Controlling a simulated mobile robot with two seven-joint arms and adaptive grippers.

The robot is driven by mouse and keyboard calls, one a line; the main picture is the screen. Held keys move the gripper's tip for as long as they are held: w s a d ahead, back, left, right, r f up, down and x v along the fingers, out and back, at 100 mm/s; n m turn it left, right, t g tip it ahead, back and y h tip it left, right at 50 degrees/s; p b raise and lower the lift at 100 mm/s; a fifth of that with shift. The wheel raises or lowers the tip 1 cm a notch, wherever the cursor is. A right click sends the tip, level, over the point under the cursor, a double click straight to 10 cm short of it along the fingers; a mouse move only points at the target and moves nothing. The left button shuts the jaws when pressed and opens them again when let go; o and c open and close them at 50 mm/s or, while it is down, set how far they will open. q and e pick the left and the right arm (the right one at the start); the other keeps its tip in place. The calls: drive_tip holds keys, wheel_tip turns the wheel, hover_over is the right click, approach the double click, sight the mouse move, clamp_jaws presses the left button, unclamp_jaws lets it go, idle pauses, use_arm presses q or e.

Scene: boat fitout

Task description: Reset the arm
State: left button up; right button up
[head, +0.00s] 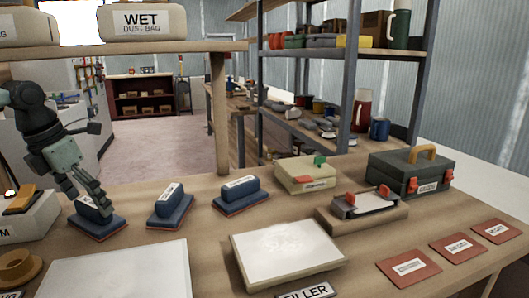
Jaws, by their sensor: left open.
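My left arm comes in from the left, and its gripper (93,203) points down over the leftmost blue block (94,223). The gripper is open. Its fingers overlap the block in the picture, and I cannot tell whether they touch it. The block has a white label and a reddish base on the wooden bench (205,262). My right gripper is not in view.
Two more blue blocks (170,208) (240,198) stand to the right. A pale board (286,250), a tray with red clamps (362,219), a toolbox (409,175) and red cards (407,268) also lie on the bench. An overhead shelf post (219,115) rises behind.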

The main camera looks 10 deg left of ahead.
use_arm(q)
wheel_tip(320, 180, up, 3)
drive_tip(key=shift+f+b, duration=0.1)
drive_tip(key=shift+b, duration=0.25)
drive_tip(key=shift+r, duration=0.65)
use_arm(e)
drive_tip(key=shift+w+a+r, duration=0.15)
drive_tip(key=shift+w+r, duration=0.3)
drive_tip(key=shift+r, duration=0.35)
use_arm(q)
drive_tip(key=shift+f, duration=0.1)
